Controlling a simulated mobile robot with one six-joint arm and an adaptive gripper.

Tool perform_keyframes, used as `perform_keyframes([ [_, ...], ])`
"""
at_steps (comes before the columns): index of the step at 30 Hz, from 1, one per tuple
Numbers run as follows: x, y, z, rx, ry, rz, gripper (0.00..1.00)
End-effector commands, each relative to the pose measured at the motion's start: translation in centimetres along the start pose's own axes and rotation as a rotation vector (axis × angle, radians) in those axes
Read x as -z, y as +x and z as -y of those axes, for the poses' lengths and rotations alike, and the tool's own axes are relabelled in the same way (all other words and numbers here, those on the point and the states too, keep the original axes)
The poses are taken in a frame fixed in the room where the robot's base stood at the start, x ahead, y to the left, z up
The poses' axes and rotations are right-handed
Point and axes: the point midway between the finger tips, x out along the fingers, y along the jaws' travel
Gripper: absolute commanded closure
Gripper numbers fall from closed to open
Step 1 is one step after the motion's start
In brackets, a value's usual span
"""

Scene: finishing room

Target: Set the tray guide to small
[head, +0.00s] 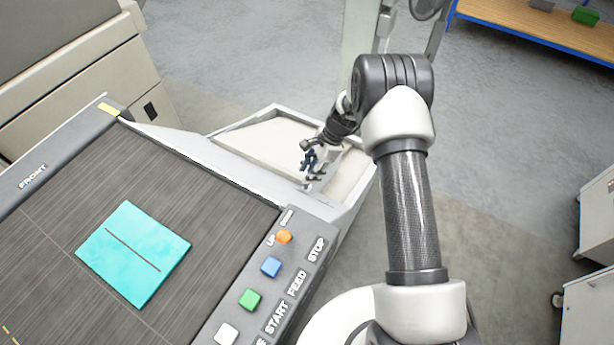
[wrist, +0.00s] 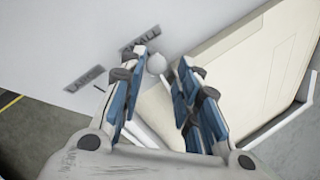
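The output tray (head: 240,133) is a pale, shallow tray on the side of the machine. In the wrist view, the tray (wrist: 255,75) lies at the right. A round whitish knob (wrist: 157,64) shows between my fingertips, against the light side panel. It is nearer the dark "SMALL" label (wrist: 140,38), partly hidden by a finger, than the "LARGE" label (wrist: 85,78). My gripper (head: 312,166) reaches down at the tray. In the wrist view, my gripper (wrist: 167,60) has its blue-padded fingers apart on either side of the knob. Contact with the knob cannot be told.
The machine's dark top (head: 60,220) carries a turquoise sheet (head: 134,253) with a dark slit. Orange (head: 285,237), blue (head: 271,266), green (head: 250,299) and white (head: 227,334) controls line its edge. A wooden-topped bench (head: 545,22) stands at the back right. Grey floor is open between.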

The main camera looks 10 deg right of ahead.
Motion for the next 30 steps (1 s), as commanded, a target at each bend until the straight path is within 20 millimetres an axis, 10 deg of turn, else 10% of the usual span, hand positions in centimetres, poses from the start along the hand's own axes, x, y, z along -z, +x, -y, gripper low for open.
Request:
perform_keyframes([
  [12, 0.0, -7.8, 0.1, 0.002, 0.001, 0.000, 0.70],
  [30, -0.1, -8.6, 0.0, 0.001, 0.001, 0.000, 0.70],
])
